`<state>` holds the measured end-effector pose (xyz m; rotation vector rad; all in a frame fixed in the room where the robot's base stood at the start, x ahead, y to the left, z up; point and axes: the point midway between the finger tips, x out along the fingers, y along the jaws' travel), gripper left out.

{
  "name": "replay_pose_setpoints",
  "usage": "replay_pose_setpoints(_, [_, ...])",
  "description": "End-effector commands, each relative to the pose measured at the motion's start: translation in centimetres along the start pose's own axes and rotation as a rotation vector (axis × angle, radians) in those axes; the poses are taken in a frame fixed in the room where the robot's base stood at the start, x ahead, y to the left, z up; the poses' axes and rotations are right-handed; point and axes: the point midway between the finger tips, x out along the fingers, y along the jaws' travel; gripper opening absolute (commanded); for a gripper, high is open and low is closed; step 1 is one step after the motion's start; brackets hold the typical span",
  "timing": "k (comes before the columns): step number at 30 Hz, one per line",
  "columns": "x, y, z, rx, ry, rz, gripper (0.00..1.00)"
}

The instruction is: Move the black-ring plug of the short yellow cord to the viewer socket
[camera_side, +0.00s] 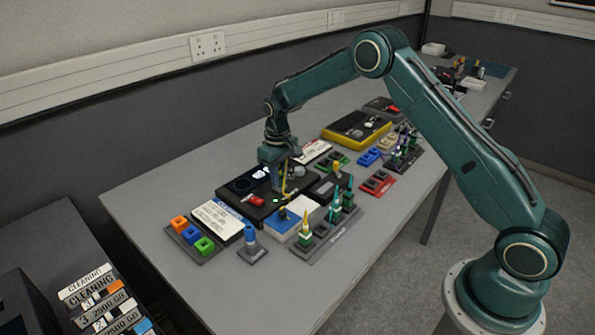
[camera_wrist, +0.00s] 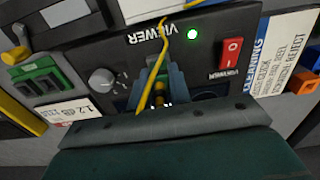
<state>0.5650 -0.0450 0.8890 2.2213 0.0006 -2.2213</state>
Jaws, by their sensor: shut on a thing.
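My gripper (camera_wrist: 158,82) is shut on the yellow plug (camera_wrist: 160,98), whose lower part looks dark between the fingers. The short yellow cord (camera_wrist: 165,40) runs from it up across the panel; it also shows in the side view (camera_side: 285,186) below my gripper (camera_side: 281,178). The viewer (camera_wrist: 125,58) is a black box with a grey knob, a lit green lamp and a red rocker switch; it also shows in the side view (camera_side: 240,184). My gripper is right over its panel, between knob and switch. The viewer socket is hidden by the fingers, so I cannot tell whether the plug is seated.
The knob (camera_wrist: 102,80) and red switch (camera_wrist: 231,53) flank the gripper. A green socket block (camera_wrist: 38,78) lies to the left in the wrist view. In the side view, a rack of upright plugs (camera_side: 325,232) stands in front, and a blue-topped post (camera_side: 251,240) stands nearby.

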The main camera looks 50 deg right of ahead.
Motion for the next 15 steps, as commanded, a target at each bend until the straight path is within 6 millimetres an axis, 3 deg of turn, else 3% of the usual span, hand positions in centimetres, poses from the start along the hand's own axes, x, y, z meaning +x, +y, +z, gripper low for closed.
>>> replay_pose_setpoints(6, [0.05,0.0,-0.01,0.0,0.0,0.0,0.0])
replay_pose_setpoints(7, [0.05,0.0,-0.01,0.0,0.0,0.0,0.25])
replay_pose_setpoints(10, [0.05,0.0,-0.01,0.0,0.0,0.0,0.45])
replay_pose_setpoints(15, [0.05,0.0,-0.01,0.0,0.0,0.0,0.45])
